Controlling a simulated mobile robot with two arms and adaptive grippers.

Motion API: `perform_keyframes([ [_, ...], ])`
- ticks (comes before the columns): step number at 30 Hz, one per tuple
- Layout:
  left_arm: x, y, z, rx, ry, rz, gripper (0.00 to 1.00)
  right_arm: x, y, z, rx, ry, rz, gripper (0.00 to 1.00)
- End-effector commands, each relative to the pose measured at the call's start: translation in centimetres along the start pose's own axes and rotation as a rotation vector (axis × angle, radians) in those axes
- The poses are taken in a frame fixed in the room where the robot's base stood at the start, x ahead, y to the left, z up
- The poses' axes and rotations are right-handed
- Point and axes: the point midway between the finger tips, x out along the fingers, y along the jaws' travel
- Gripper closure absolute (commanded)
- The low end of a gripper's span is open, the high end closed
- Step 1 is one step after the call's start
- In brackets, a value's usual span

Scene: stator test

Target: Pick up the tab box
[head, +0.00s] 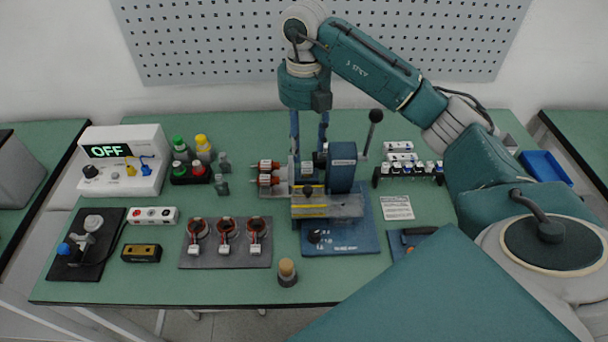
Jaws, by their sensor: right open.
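I cannot tell for certain which thing is the tab box. Small white labelled boxes (398,147) lie at the back right, behind a dark rack, to the right of the gripper and apart from it. A black and yellow box (141,253) lies at the front left, far from the gripper. My left gripper is not in view.
The blue lever press (342,170) stands close under the right gripper. A rack of small bottles (408,173) is right of it. A grey plate with three coils (225,256), an "OFF" meter (123,160) and bottles (202,148) stand left.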

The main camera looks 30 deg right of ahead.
Motion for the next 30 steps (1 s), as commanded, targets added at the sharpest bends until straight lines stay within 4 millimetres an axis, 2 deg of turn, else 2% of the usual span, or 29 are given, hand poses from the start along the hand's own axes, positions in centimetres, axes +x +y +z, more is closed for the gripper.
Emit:
perform_keyframes([
  [3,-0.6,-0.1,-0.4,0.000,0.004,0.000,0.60,1.6,-0.1,0.0,0.000,0.002,-0.001,0.56],
  [11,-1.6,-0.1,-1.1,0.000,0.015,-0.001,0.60,3.6,-0.3,0.0,0.001,0.003,-0.001,0.56],
  [18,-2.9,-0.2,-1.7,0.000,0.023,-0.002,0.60,7.1,-0.5,0.1,0.000,0.001,0.000,0.56],
  [27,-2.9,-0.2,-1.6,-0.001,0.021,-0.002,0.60,7.8,-0.4,0.2,-0.002,-0.001,0.002,0.56],
  [29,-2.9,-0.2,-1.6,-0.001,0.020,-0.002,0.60,7.8,-0.4,0.2,-0.001,-0.001,0.002,0.66],
  [30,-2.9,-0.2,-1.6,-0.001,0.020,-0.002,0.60,7.8,-0.4,0.2,-0.001,-0.001,0.002,0.74],
])
